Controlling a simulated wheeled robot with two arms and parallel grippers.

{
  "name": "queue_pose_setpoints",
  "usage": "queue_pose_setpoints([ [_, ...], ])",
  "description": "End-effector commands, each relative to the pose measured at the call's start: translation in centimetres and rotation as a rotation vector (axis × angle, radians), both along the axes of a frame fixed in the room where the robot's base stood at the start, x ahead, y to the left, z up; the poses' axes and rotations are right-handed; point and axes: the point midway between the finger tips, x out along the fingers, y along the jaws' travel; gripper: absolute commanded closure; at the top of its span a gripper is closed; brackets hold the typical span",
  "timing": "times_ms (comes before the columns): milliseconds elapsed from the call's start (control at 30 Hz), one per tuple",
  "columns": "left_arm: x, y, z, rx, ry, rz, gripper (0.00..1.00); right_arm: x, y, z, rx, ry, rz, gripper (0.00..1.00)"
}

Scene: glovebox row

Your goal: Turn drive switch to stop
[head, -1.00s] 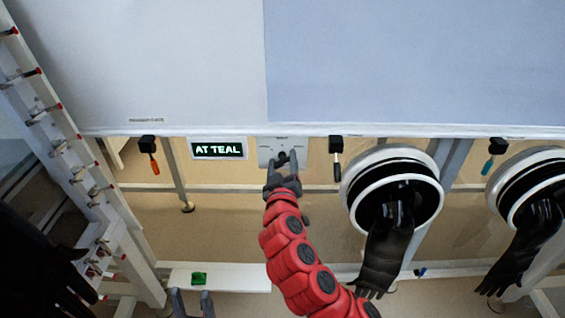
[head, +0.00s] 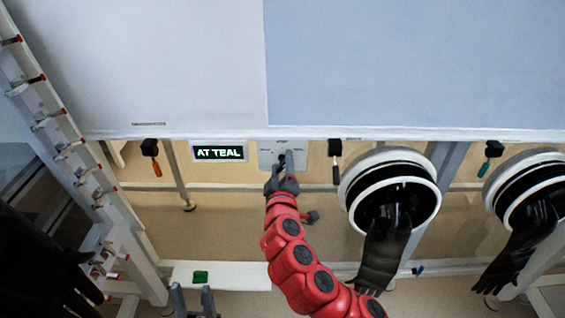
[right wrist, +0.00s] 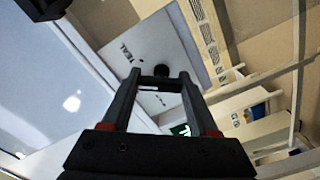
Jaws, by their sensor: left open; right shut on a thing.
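The drive switch is a black knob (head: 282,158) on a pale plate (head: 266,153) below the white cabinet edge. My right gripper (head: 281,162) is at the plate, its fingers on either side of the knob and shut on it. In the right wrist view the black knob (right wrist: 161,71) shows between the fingertips, and the plate (right wrist: 125,40) carries a printed TEAL label. The other labels are too small or hidden to read. A display (head: 219,153) left of the plate reads AT TEAL. My left gripper (head: 193,300) is open and empty at the lower left.
A glove port (head: 350,185) with a hanging black glove (head: 380,255) is right of my right arm. An orange-handled tool (head: 156,167) and a black-handled one (head: 336,172) hang under the edge. A green block (head: 200,277) sits on the low white ledge (head: 240,275).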

Motion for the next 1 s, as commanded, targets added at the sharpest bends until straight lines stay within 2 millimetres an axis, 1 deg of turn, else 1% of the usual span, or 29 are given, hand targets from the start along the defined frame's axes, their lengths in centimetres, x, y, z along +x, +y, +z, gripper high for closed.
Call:
queue_pose_setpoints([
  [300,0.01,0.0,0.49,0.0,0.0,0.0,0.5,-0.02,0.08,0.03,-0.086,-0.001,0.002,0.96],
  [700,0.0,0.0,0.48,0.0,0.0,0.0,0.5,-0.01,0.08,-0.01,-0.091,0.0,0.001,0.96],
  [733,0.0,0.0,0.48,0.0,0.0,0.0,0.5,-0.02,0.08,-0.01,-0.09,0.0,0.001,0.35],
  [867,0.0,0.0,0.48,0.0,0.0,0.0,0.5,-0.01,0.06,-0.01,-0.09,-0.001,0.001,0.11],
  [1000,0.0,0.0,0.49,0.0,0.0,0.0,0.5,0.0,0.04,-0.02,-0.09,-0.001,0.001,0.1],
])
